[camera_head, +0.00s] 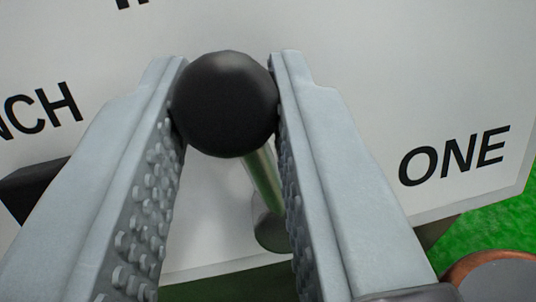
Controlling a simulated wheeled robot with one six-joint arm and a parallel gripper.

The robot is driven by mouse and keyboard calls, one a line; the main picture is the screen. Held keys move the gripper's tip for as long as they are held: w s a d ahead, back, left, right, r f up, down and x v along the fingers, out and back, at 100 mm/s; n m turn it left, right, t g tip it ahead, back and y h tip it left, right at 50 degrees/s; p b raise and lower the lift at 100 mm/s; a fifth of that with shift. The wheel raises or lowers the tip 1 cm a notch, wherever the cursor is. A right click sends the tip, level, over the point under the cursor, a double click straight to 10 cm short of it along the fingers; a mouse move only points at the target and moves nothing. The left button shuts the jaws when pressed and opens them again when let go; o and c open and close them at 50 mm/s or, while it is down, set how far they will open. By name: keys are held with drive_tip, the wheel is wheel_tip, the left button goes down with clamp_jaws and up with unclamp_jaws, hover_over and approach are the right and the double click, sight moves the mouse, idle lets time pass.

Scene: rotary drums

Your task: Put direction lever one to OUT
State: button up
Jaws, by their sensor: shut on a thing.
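The lever has a black ball knob (224,104) on a thin metal rod (265,180). The rod runs down from the knob, slanting a little right, to a grey round base on a white panel. My gripper (226,100) is shut on the black knob, with one finger on each side of it. The word "ONE" (455,156) stands on the panel to the right of the right finger. No OUT mark shows in view.
The white panel (340,40) fills most of the view, with part of a word ending in "NCH" (42,110) at left. A dark block (22,190) sits at the left edge. A copper-rimmed round thing (490,270) and green ground (495,228) show at lower right.

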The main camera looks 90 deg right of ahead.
drive_tip(key=shift+s, duration=1.75)
drive_tip(key=o, duration=0.8)
drive_tip(key=shift+c, duration=0.2)
drive_tip(key=w+a, duration=0.1)
drive_tip(key=a, duration=1.6)
drive_tip(key=s+d+f+n+t+y, duration=0.4)
drive_tip(key=s+f+n+t+y, duration=0.45)
drive_tip(key=f+n+y, duration=0.4)
drive_tip(key=s+a+r+n+t+y, duration=0.2)
drive_tip(key=s+r+n+t, duration=0.1)
drive_tip(key=s+n+t, duration=0.1)
drive_tip(key=s+a+r+n+t+y, duration=0.2)
drive_tip(key=s+r+n+t+y, duration=0.1)
drive_tip(key=s+t, duration=0.3)
drive_tip(key=shift+s+a+r+n, duration=0.4)
drive_tip(key=shift+s+r, duration=0.3)
drive_tip(key=shift+s, duration=0.3)
